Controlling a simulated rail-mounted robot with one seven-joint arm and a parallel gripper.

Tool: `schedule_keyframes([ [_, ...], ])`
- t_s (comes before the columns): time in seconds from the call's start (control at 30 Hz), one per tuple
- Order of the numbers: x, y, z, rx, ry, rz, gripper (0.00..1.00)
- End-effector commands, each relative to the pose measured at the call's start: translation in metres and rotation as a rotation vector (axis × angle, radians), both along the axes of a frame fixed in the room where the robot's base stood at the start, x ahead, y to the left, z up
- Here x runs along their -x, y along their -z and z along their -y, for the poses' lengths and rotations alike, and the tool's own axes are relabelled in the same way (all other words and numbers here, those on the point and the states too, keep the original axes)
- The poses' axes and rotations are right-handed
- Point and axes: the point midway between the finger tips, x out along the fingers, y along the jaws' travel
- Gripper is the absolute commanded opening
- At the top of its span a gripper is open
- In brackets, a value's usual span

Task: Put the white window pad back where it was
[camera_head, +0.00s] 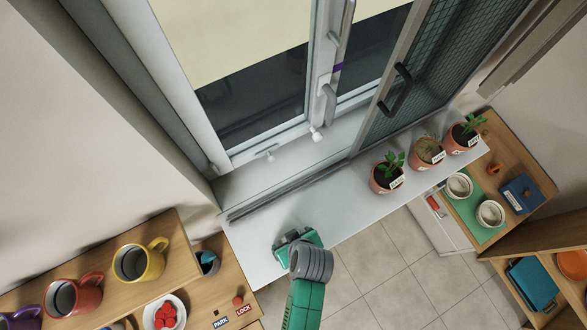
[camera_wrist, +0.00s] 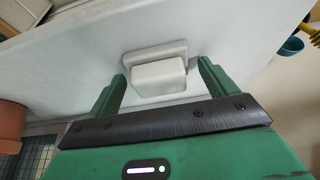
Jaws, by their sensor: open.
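A small white block with a wider white plate behind it, apparently the white window pad (camera_wrist: 158,78), is on the white windowsill (camera_wrist: 235,60) in the wrist view. My gripper (camera_wrist: 161,78) is open, with one green finger on each side of the block. I cannot tell whether either finger touches it. In the head view my gripper (camera_head: 295,238) is over the front left part of the windowsill (camera_head: 345,205), and I cannot make out the pad there. Two small white fittings, one upright (camera_head: 316,134) and one low (camera_head: 268,153), are at the window's foot.
Several potted plants (camera_head: 388,174) stand on the sill's right part. The mesh screen (camera_head: 435,60) with a dark handle is behind them. A wooden shelf with mugs (camera_head: 138,262) is at lower left. A wooden unit with white bowls (camera_head: 490,213) is at right. The sill's middle is clear.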

Motion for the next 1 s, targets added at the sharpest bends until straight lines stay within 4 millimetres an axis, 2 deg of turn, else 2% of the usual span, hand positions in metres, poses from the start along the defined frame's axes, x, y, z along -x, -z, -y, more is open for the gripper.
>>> schedule_keyframes([
  [0.13,0.005,-0.019,0.003,0.0,0.0,0.002,0.85],
  [0.3,0.02,-0.06,0.011,0.002,0.0,0.003,0.85],
  [0.5,0.034,-0.099,0.018,0.0,-0.001,0.003,0.85],
  [0.7,0.04,-0.113,0.021,0.0,-0.001,0.0,0.85],
  [1.0,0.04,-0.114,0.021,0.0,0.0,0.001,0.85],
])
